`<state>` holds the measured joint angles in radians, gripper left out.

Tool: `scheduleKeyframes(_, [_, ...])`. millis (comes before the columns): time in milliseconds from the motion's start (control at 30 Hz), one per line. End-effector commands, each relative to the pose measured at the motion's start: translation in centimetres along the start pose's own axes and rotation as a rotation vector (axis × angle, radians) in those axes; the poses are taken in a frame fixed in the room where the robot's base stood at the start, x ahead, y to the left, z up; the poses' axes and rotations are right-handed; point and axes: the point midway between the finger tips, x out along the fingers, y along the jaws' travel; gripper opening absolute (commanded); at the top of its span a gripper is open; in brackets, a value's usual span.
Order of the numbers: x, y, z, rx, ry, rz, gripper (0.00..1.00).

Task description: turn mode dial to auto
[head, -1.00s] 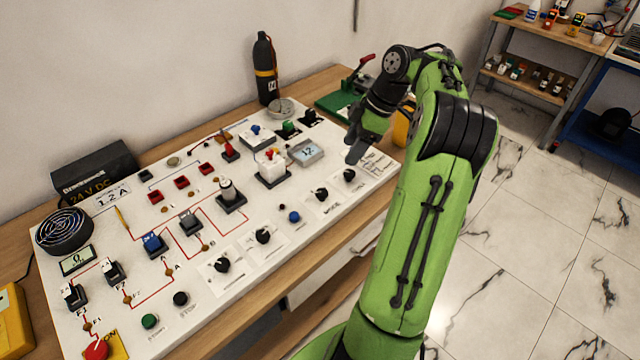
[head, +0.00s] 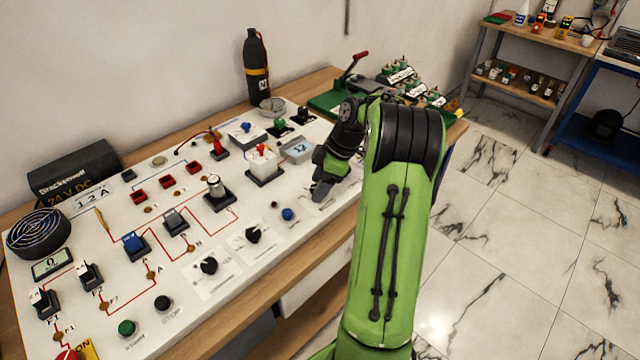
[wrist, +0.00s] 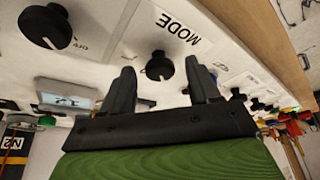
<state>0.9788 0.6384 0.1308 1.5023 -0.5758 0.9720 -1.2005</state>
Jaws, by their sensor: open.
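The mode dial (wrist: 159,66) is a round black knob with a white pointer mark, on a white plate lettered MODE, in the wrist view. My gripper (wrist: 166,85) is open, with its two dark fingers on either side of the dial in that view. I cannot tell whether the fingertips reach down around the knob or stay short of it. In the head view my gripper (head: 322,190) is low over the right part of the white panel (head: 215,275). The mode dial is hidden there behind my gripper and arm.
Another black dial (wrist: 45,27) lies left of the mode dial in the wrist view. A small grey display (head: 297,149) is just behind my gripper. A blue button (head: 288,214) and two black knobs (head: 253,234) (head: 208,265) are left and nearer. A green base with a red-handled lever (head: 335,100) stands behind.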

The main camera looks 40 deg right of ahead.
Motion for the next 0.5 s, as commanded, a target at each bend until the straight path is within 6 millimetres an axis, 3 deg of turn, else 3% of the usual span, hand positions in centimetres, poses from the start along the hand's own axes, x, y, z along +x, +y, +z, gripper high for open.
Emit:
scheduleKeyframes(33, [-0.03, 0.00, -0.01, 0.000, 0.000, 0.000, 0.58])
scheduleKeyframes(367, [-0.04, 0.00, -0.02, 0.000, 0.000, 0.000, 0.07])
scheduleKeyframes(500, [-0.05, 0.00, -0.02, 0.003, 0.000, 0.001, 0.05])
